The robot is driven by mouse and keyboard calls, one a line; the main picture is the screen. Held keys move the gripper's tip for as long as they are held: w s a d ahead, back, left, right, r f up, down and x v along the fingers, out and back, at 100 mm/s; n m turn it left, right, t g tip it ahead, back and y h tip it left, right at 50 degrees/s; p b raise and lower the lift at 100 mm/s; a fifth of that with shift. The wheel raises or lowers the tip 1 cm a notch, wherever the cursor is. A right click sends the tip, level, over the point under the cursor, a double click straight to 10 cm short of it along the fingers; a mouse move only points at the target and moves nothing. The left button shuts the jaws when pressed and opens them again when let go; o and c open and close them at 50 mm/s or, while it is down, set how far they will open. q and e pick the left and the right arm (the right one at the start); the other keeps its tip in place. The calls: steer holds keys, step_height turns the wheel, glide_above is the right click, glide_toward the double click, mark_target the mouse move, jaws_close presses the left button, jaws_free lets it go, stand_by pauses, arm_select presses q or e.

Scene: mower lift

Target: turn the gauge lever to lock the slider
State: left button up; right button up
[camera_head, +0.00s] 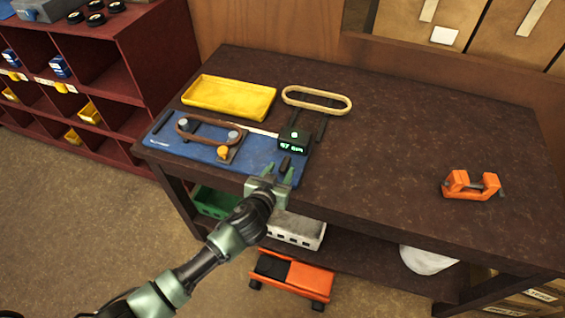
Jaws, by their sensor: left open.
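The blue gauge board (238,152) lies on the dark workbench near its left front. A brown belt (181,130) loops around posts on it. A black slider box (294,140) with a lit green readout sits at the board's right end. A small dark piece (285,163), which looks like the lever, is just in front of the box. My left gripper (279,173) is open at the board's front right edge. Its fingertips point at the dark piece, close to it; I cannot tell whether they touch it. My right gripper is not in view.
A yellow tray (229,97) and a tan belt loop (317,99) lie behind the board. An orange clamp-like part (470,185) lies at the bench's right. The bench (420,125) is clear between. A red shelf unit (130,62) stands at left.

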mark_target(285, 163)
arm_select(q)
steer(key=shift+x, duration=1.9)
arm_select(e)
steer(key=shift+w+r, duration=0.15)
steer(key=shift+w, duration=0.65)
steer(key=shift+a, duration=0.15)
arm_select(q)
steer(key=shift+f, duration=0.1)
steer(key=shift+c, duration=0.6)
jaws_close()
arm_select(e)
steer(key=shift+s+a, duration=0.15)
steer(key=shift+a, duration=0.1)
arm_select(q)
steer(key=shift+a, duration=0.1)
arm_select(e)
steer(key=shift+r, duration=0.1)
